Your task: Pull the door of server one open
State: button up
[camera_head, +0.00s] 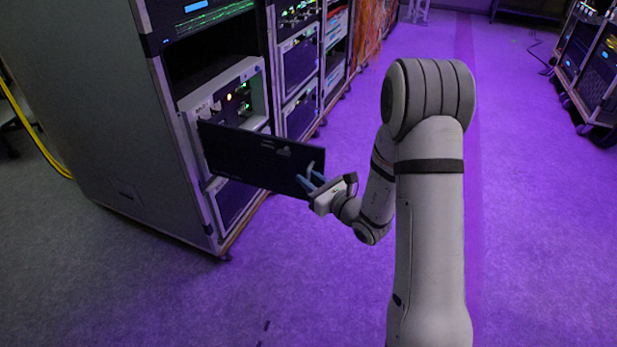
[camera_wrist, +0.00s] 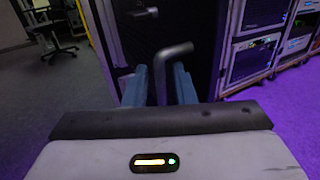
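The door of server one (camera_head: 250,158) is a dark panel standing swung out from the front of the light-framed server (camera_head: 232,92) in the near rack. Its bent handle (camera_head: 311,166) is near the free edge. My gripper (camera_head: 312,182) is at that edge. In the wrist view, the handle (camera_wrist: 174,50) reaches down between my two blue fingers (camera_wrist: 166,85). The fingers stand apart, with a gap visible beside the bar. The lower end of the handle is hidden by the gripper body.
The near rack (camera_head: 90,110) stands at the left, with more racks (camera_head: 300,62) behind it. Another rack (camera_head: 592,65) is at the far right. A yellow cable (camera_head: 35,135) hangs at the left edge. The purple-lit floor (camera_head: 540,220) is clear to the right.

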jog(key=p+v, duration=0.1)
jog(key=v, duration=0.6)
jog(key=s+a+r+n+g+y+p, duration=0.1)
jog(key=s+a+r+n+g+p, duration=0.3)
jog(key=s+r+n+g+p, duration=0.55)
jog(key=s+a+r+n+g+y+p, duration=0.1)
jog(key=s+a+r+n+g+p, duration=0.5)
jog(key=r, duration=0.7)
jog(key=s+d+r+n+t+h+p, duration=0.2)
jog(key=s+d+r+n+h+p, duration=0.1)
jog(key=d+r+n+h+p, duration=0.3)
jog(key=s+d+r+n+t+h+p, duration=0.2)
jog(key=s+d+r+n+h+p, duration=0.2)
jog(key=d+r+n+h+p, duration=0.3)
jog(key=d+r, duration=0.3)
jog(key=r, duration=0.2)
jog(key=shift+s+d+p, duration=0.25)
jog(key=shift+p, duration=0.1)
jog(key=shift+r, duration=0.1)
